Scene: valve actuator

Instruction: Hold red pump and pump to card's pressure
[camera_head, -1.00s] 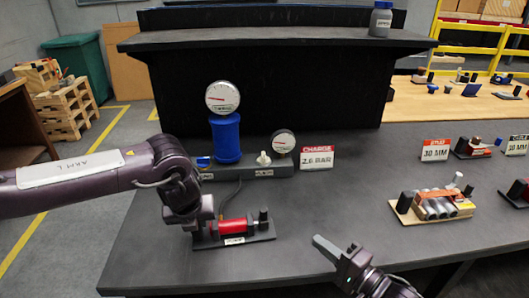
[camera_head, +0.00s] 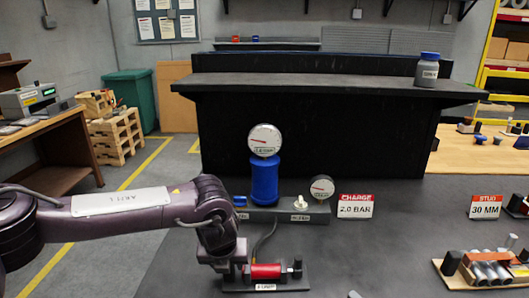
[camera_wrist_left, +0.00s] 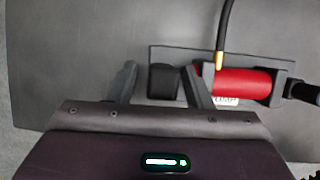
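The red pump (camera_head: 266,271) lies on a dark base plate on the dark bench; it also shows in the left wrist view (camera_wrist_left: 243,82). A black block (camera_wrist_left: 162,82) stands at one end of its base and a black handle (camera_head: 297,268) at the other. My left gripper (camera_wrist_left: 163,84) is open, its fingers on either side of the black block, with a small gap on one side. The card (camera_head: 356,206) reads CHARGE 2.0 BAR. A round gauge (camera_head: 265,139) tops the blue cylinder (camera_head: 264,181).
A smaller gauge (camera_head: 322,188) and white knob (camera_head: 300,202) sit on the grey block behind the pump. A hose (camera_wrist_left: 224,30) runs to the pump. Metal cylinders (camera_head: 490,268) on a wooden board and a STUD 30 MM card (camera_head: 486,207) stand right. The bench between is clear.

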